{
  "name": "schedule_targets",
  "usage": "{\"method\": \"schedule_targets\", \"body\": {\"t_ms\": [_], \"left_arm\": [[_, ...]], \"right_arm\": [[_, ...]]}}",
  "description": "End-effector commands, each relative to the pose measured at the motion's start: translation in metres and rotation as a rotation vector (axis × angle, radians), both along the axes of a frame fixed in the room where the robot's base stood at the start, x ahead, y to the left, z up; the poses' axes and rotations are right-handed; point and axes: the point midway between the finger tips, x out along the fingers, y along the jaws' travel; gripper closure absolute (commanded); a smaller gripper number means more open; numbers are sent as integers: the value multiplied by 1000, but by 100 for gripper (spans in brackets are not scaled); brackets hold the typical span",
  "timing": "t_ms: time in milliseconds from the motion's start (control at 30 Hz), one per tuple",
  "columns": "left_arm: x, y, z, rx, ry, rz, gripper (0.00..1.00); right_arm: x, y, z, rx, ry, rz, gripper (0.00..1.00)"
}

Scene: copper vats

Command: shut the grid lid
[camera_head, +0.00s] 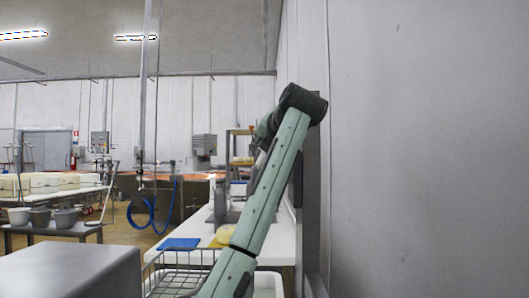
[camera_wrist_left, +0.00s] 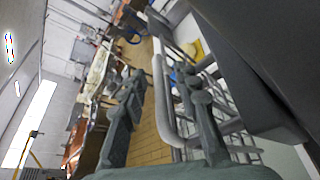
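A wire grid, which looks like the grid lid (camera_head: 178,281), shows at the bottom of the head view, partly behind a pale green arm link of mine. Its exact tilt is hard to tell. In the left wrist view a grey rod frame with thinner bars, likely the same grid (camera_wrist_left: 165,105), runs beside and behind the fingers. My left gripper (camera_wrist_left: 163,108) is open, its two dark fingers well apart. The thick rounded rim shows in the gap between them; I cannot tell whether it touches either finger. The head view does not show my left gripper. My right gripper is in neither view.
A pale wall (camera_head: 430,150) stands close on the right. A white counter (camera_head: 200,235) with a blue cloth (camera_head: 179,244) lies beyond the grid. A grey box-like surface (camera_head: 75,272) fills the lower left. A white tub (camera_head: 268,286) sits beside the grid.

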Motion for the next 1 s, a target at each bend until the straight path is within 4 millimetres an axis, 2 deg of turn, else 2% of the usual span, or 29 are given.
{"method": "schedule_targets", "body": {"t_ms": [167, 400, 833, 1000], "left_arm": [[0, 0, 0, 0, 0, 0, 70], [0, 0, 0, 0, 0, 0, 100], [0, 1, 0, -1, 0, 0, 100], [0, 10, 2, -1, -1, 1, 100]], "right_arm": [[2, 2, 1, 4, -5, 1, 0], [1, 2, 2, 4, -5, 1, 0], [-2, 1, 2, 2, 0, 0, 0], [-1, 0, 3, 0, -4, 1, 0]]}}
